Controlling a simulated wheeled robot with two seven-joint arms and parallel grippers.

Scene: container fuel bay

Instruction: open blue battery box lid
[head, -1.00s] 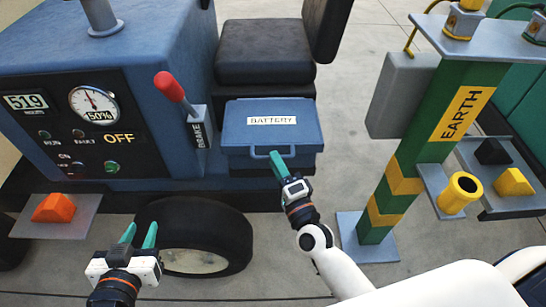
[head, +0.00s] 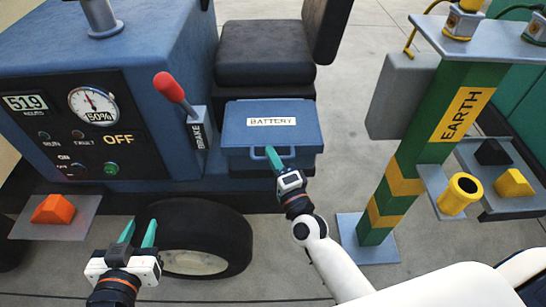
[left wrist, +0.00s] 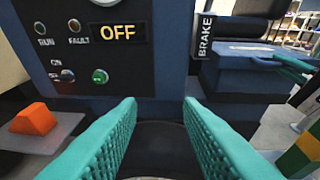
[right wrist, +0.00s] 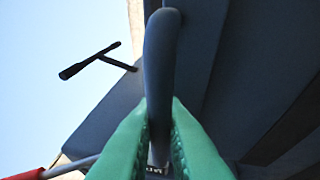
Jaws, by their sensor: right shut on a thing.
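The blue battery box (head: 238,152) stands on the vehicle's side below the black seat. Its lid (head: 240,112) carries a BATTERY label and lies closed. A blue handle (head: 256,154) sticks out at the lid's front edge; in the right wrist view the handle (right wrist: 160,75) rises between the fingers. My right gripper (head: 273,157) is shut on this handle, and the green fingers (right wrist: 158,130) touch it from both sides. My left gripper (head: 137,235) is open and empty in front of the wheel, left of the box.
A brake lever (head: 170,87) with a red knob stands just left of the box. The black seat (head: 263,52) is behind the lid. A green EARTH post (head: 425,145) stands to the right. An orange block (head: 54,209) lies on a grey shelf at the left.

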